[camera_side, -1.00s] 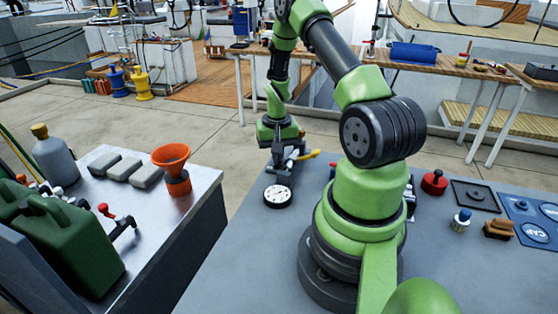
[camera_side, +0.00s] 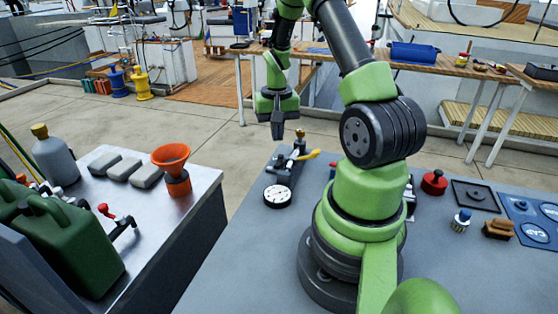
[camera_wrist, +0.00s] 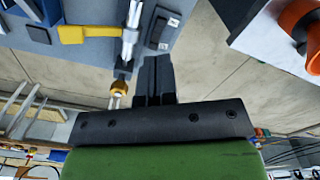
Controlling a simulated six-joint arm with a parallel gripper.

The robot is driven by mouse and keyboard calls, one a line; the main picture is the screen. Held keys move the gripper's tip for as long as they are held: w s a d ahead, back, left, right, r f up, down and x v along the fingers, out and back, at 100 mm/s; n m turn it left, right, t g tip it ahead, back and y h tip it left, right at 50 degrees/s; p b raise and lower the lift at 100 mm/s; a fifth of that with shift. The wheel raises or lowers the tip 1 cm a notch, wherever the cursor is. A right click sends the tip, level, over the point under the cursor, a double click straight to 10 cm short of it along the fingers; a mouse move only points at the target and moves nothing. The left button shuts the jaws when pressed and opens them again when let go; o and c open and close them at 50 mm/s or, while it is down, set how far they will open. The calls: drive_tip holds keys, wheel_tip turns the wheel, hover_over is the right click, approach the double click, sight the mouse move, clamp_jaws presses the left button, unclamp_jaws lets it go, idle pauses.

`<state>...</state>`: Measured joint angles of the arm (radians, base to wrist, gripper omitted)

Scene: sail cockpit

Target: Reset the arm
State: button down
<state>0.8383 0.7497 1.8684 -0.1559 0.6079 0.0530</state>
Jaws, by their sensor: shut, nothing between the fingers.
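My gripper (camera_side: 277,130) hangs in the air in the side view, fingers pointing down, above and to the left of the valve assembly with a yellow handle (camera_side: 305,155). A round white-faced gauge (camera_side: 278,196) sits at the near end of that assembly. A gap shows between my fingertips and the assembly. In the wrist view the dark fingers (camera_wrist: 153,75) are together with nothing between them. The yellow handle (camera_wrist: 86,33) and a brass fitting (camera_wrist: 119,88) show beside them there.
On the grey bench stand a red knob (camera_side: 434,182), a blue-capped part (camera_side: 461,220) and a brown brush (camera_side: 498,229). A side table at left holds an orange funnel (camera_side: 173,168), green jerrycan (camera_side: 67,247) and grey blocks (camera_side: 122,168). Air around my gripper is clear.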

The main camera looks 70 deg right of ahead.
idle(0.3)
drive_tip(key=w+a+r+n+t, duration=0.3)
drive_tip(key=a+r+n+t, duration=0.1)
drive_tip(key=a+r, duration=1.1)
drive_tip(key=s+a+r+n+t+y, duration=0.1)
drive_tip(key=s+a+r+n, duration=0.1)
drive_tip(key=s+a, duration=0.3)
drive_tip(key=s+a+r+n+t+y, duration=0.1)
drive_tip(key=s+a+r+n+t, duration=0.1)
drive_tip(key=s+a+r, duration=0.2)
drive_tip(key=shift+s+a+r, duration=0.4)
drive_tip(key=shift+a, duration=0.75)
